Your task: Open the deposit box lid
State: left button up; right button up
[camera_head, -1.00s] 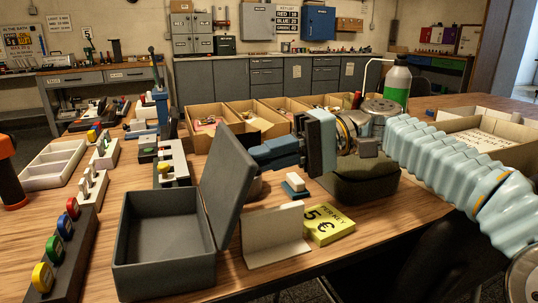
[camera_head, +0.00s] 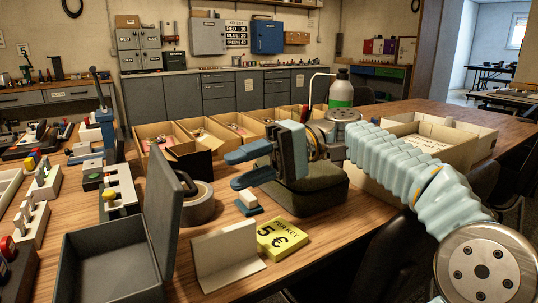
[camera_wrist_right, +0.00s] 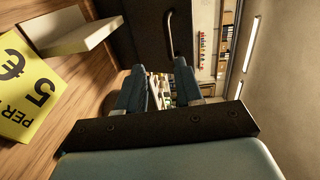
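The grey deposit box (camera_head: 82,268) stands at the lower left of the head view, cut off by the bottom edge. Its lid (camera_head: 170,225) stands up, open, on the box's right side. My right gripper (camera_head: 247,167) is to the right of the lid, apart from it, with its two blue fingers spread and nothing between them. In the right wrist view, the open fingers (camera_wrist_right: 160,90) point toward a dark panel with a handle (camera_wrist_right: 168,35), which looks like the lid. My left gripper is not in view.
A yellow price sign (camera_head: 283,240) and a cream card holder (camera_head: 228,255) lie right of the lid. A tape roll (camera_head: 199,205) is behind the lid. A small blue-and-white block (camera_head: 248,204) sits below the gripper. Cardboard bins (camera_head: 185,135) line the back.

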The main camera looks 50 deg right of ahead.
jog(key=p+v, duration=0.1)
jog(key=v, duration=0.6)
dwell(0.4)
